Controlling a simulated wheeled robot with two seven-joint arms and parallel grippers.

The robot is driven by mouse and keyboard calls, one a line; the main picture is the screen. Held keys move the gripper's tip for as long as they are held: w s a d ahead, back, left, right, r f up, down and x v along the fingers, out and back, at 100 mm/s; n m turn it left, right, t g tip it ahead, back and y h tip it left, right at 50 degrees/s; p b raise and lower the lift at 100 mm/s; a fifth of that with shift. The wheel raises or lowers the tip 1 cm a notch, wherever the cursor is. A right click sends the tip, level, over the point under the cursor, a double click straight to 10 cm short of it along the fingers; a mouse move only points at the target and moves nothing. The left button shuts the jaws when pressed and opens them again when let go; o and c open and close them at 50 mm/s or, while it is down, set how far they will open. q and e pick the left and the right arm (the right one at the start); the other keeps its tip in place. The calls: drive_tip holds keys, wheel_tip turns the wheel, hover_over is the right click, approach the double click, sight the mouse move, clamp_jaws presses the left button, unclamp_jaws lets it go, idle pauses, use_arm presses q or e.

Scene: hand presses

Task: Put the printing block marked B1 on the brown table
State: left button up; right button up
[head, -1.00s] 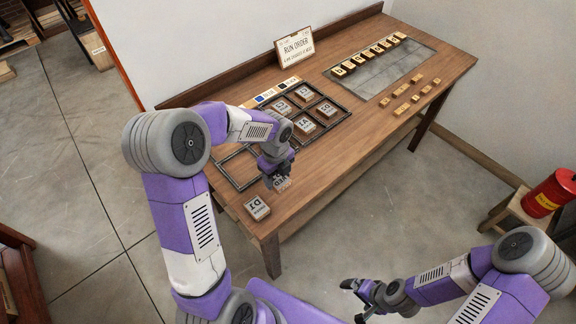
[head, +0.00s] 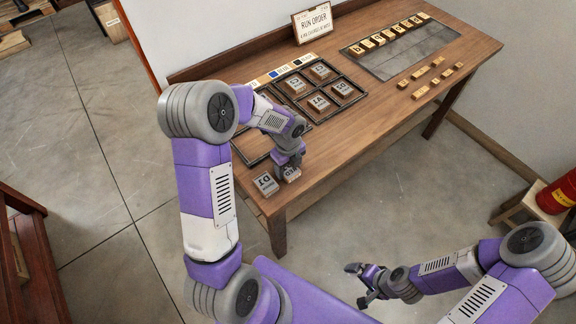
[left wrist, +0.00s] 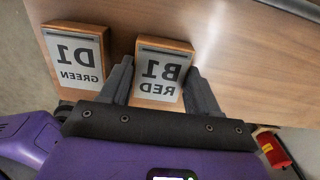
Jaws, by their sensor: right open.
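The printing block marked B1 RED (left wrist: 163,72) is a wooden block with a grey face and mirrored lettering. It is at the front left corner of the brown table (head: 350,135), beside block D1 GREEN (left wrist: 76,58). My left gripper (left wrist: 160,75) has a finger on each side of B1 and is shut on it. In the head view, B1 (head: 291,174) shows partly under the gripper, low at the tabletop; whether its underside touches is hidden. My right gripper (head: 362,285) is open and empty, away from the table above the floor.
D1 (head: 265,183) stands close to the left of B1. A dark framed tray (head: 325,118) with several blocks lies behind. A grey slab (head: 405,52) with a row of yellow pieces is further right, with loose pieces before it. A sign (head: 313,22) stands at the back.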

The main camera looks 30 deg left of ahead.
sight(288, 168)
use_arm(q)
drive_tip(key=o, duration=0.4)
drive_tip(key=shift+c, duration=0.2)
wheel_tip(288, 168, up, 12)
drive_tip(key=p, duration=0.3)
drive_tip(key=shift+r, duration=0.2)
